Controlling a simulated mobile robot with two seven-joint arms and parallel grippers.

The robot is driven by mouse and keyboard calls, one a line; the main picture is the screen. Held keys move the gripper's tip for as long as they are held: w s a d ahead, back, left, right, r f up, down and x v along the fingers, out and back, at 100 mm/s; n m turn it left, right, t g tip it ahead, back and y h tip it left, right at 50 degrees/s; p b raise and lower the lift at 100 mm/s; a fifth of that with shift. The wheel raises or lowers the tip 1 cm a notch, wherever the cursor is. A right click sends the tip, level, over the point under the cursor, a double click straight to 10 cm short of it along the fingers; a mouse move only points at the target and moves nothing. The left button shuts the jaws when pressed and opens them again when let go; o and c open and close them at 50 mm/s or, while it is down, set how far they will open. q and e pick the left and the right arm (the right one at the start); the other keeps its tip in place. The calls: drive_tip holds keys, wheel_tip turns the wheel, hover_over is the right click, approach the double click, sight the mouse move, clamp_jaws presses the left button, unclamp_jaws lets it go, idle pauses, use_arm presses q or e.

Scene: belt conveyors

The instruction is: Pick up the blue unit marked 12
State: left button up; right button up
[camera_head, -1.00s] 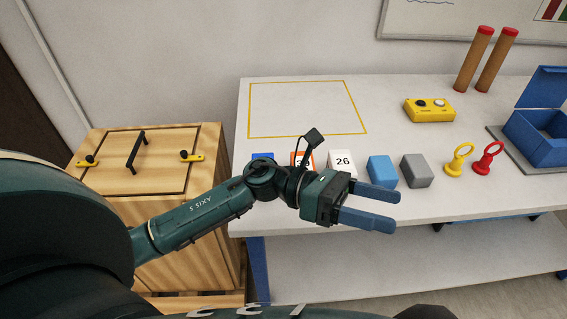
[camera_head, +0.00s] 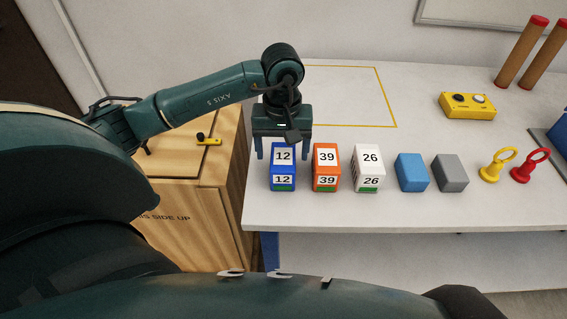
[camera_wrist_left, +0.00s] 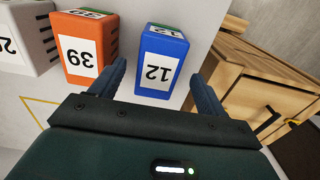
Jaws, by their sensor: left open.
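The blue unit marked 12 (camera_head: 283,168) stands upright at the left end of a row on the white table. My left gripper (camera_head: 283,148) points down just behind and above it, with its fingers open. In the left wrist view the blue unit (camera_wrist_left: 161,62) lies between and beyond the two open fingers (camera_wrist_left: 157,85), its label upside down. No contact shows between fingers and unit. My right gripper is not in view.
The orange unit marked 39 (camera_head: 326,168) stands close on the right, then the white unit marked 26 (camera_head: 369,168), a light blue block (camera_head: 411,173) and a grey block (camera_head: 449,173). A wooden crate (camera_head: 190,225) stands left of the table.

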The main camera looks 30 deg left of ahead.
use_arm(q)
drive_tip(key=shift+w+f+p, duration=0.15)
drive_tip(key=shift+f+p, duration=0.6)
drive_tip(key=shift+f, duration=2.4)
drive_tip(key=c, duration=1.3)
